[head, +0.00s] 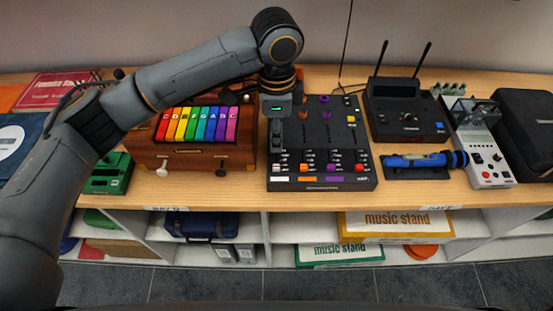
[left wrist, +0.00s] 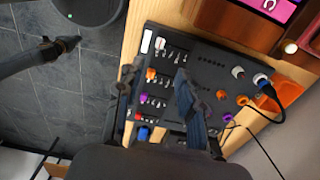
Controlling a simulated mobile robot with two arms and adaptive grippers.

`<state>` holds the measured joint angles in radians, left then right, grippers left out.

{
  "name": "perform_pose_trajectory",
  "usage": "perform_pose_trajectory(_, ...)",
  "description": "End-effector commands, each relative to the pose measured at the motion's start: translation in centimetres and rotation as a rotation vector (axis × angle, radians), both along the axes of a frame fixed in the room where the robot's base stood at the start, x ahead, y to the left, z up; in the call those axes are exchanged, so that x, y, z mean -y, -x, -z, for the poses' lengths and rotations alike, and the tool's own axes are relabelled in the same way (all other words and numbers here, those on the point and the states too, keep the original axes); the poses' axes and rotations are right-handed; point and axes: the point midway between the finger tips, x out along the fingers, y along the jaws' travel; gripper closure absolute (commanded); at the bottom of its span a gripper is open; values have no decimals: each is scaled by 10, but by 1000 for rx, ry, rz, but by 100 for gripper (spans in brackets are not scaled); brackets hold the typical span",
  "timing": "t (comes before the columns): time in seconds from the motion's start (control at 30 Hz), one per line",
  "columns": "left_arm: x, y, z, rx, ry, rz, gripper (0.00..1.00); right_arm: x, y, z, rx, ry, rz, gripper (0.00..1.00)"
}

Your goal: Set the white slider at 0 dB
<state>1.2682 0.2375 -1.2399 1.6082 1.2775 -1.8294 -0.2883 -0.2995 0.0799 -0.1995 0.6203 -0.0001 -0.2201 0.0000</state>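The black mixer (head: 364,172) lies on the table, with colored labels along its front edge and a white one (head: 279,180) at the left. It also shows in the left wrist view (left wrist: 205,55), where its white label (left wrist: 147,41) is near the top. My left gripper (head: 277,142) points down over the mixer's left channel. In the left wrist view its two fingers (left wrist: 155,92) stand apart with nothing visible between them. The gripper hides the upper left channel in the head view, and I cannot make out the white slider's cap. My right gripper seems to show small and dark (left wrist: 62,44) over the floor.
A wooden box with rainbow keys (head: 190,150) stands close left of the mixer. A black device with two antennas (head: 406,112) and a blue cylindrical tool (head: 418,160) are to the right. An orange item and cable (left wrist: 283,92) lie at the mixer's back.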

Motion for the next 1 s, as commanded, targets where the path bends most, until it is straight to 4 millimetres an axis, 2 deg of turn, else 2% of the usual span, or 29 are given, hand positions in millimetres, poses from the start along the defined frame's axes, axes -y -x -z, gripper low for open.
perform_pose_trajectory(0.3, -1, 1, 67, -3, -1, -2, 62, 2, 0, -18, -1, 2, -1, 100)
perform_pose_trajectory(0.5, 0, 1, 97, -1, -1, -2, 62, 2, 1, -24, -1, 2, -1, 100)
perform_pose_trajectory(0.7, 0, 0, 110, 1, 1, 0, 62, 2, 1, -25, -1, 2, -1, 100)
perform_pose_trajectory(0.97, 0, 0, 111, 2, 1, 0, 62, 1, 1, -25, -1, 1, -1, 100)
perform_pose_trajectory(1.0, 0, 0, 111, 2, 1, 0, 70, 1, 1, -25, -1, 1, -1, 100)
